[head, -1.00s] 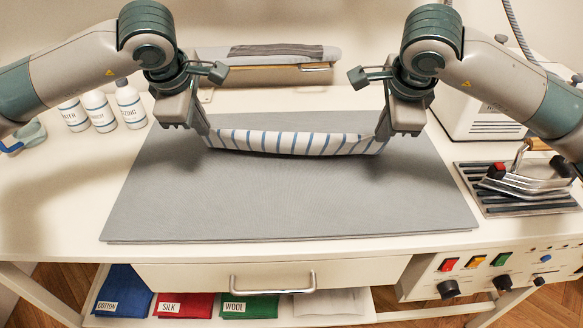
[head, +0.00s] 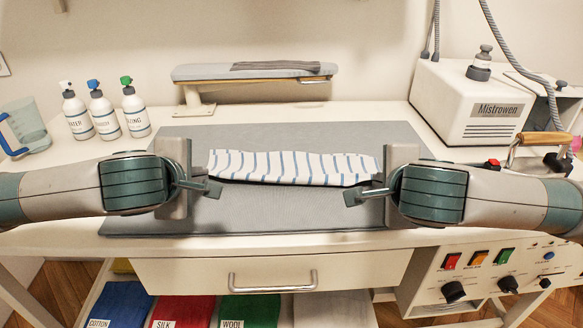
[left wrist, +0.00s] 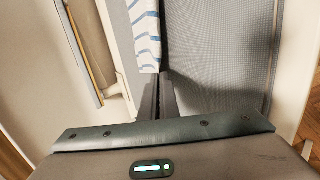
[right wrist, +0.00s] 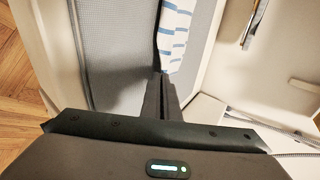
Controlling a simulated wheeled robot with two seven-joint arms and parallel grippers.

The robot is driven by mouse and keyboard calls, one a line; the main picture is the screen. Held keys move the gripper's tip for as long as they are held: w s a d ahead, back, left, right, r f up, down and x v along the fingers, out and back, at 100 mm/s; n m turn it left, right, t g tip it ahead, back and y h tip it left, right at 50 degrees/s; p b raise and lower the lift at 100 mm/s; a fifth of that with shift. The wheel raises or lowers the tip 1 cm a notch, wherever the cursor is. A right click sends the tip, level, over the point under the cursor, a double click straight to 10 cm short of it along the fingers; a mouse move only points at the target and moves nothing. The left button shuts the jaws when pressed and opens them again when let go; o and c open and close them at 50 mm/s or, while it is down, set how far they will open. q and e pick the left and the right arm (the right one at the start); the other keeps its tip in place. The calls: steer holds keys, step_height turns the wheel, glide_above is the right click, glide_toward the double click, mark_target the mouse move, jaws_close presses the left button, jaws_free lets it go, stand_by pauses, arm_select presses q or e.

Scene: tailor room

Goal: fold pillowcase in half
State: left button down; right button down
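The white pillowcase with blue stripes (head: 292,167) spans between my two grippers over the grey ironing mat (head: 290,217). Its near edge seems raised off the mat, with a shadow under it. My left gripper (head: 205,168) meets its left end, and the left wrist view shows the fingers (left wrist: 160,82) closed on the cloth corner (left wrist: 146,40). My right gripper (head: 383,166) meets its right end, and the right wrist view shows the fingers (right wrist: 162,82) closed on the other corner (right wrist: 173,38). How the far part lies is hard to tell.
Several spray bottles (head: 104,112) and a measuring jug (head: 22,127) stand at the left. A sleeve board (head: 255,72) is behind the mat. A white steam unit (head: 468,104) and an iron (head: 540,150) are at the right. The front of the mat is clear.

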arm_select(q)
steer(key=c, duration=1.7)
jaws_free()
arm_select(e)
steer(key=c, duration=1.7)
jaws_free()
